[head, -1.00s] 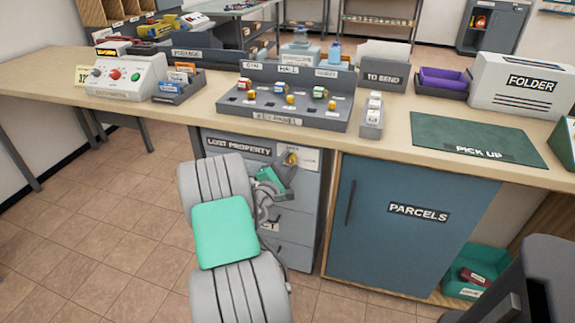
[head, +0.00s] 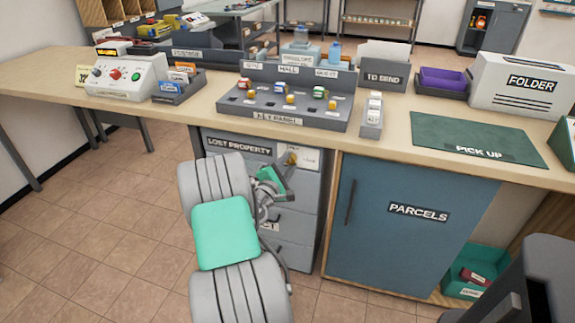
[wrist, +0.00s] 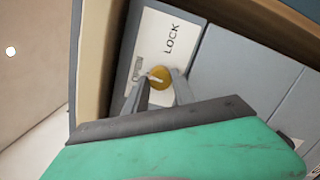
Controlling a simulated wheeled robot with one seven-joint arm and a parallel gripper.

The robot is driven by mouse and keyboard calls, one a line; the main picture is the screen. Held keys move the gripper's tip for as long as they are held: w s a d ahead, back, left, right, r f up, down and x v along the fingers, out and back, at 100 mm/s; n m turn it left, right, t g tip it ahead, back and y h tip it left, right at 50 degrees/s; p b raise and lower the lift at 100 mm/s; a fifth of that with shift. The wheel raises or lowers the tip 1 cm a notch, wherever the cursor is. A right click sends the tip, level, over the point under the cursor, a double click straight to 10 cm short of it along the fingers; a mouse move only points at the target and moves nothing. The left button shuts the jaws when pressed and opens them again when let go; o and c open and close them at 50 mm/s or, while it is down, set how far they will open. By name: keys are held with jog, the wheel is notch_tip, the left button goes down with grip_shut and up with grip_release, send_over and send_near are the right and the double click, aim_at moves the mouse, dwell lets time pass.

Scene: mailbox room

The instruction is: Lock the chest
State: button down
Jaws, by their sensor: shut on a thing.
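The chest is a grey drawer cabinet (head: 292,225) labelled LOST PROPERTY, under the counter. A white plate marked LOCK (wrist: 152,45) is at its upper right front; it also shows in the head view (head: 309,158). A round yellow key piece (wrist: 159,74) sits at the plate. My gripper (wrist: 158,85) is at the plate, with its two fingers on either side of the yellow piece, shut on it. In the head view my gripper (head: 287,165) partly covers the plate. How deep the key sits in the lock is hidden.
The wooden counter (head: 395,145) juts out just above the lock. A key panel (head: 285,118) with several keys stands on it. A blue PARCELS cabinet (head: 400,240) is right of the chest. The tiled floor (head: 110,230) at left is clear.

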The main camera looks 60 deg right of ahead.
jog(key=m+b, duration=0.1)
jog(key=m, duration=0.3)
jog(key=shift+r+m+y, duration=0.1)
jog(key=shift+m+y, duration=0.2)
jog(key=m+b, duration=0.1)
jog(key=m, duration=0.3)
jog(key=shift+b, duration=0.3)
jog(key=m+b, duration=0.1)
jog(key=m, duration=0.1)
jog(key=m+t+b, duration=0.1)
jog(key=m+b, duration=0.1)
jog(key=m, duration=0.1)
jog(key=shift+s+d+r+y, duration=0.1)
jog(key=shift+s+y, duration=0.05)
jog(key=shift+y, duration=0.25)
jog(key=shift+r+m+t+b, duration=0.15)
jog(key=shift+m+t+b, duration=0.15)
jog(key=shift+m+b, duration=0.75)
jog(key=shift+r+m, duration=0.1)
jog(key=shift+m, duration=0.15)
jog(key=c, duration=1)
grip_release()
jog(key=shift+f, duration=0.2)
jog(key=shift+c, duration=0.2)
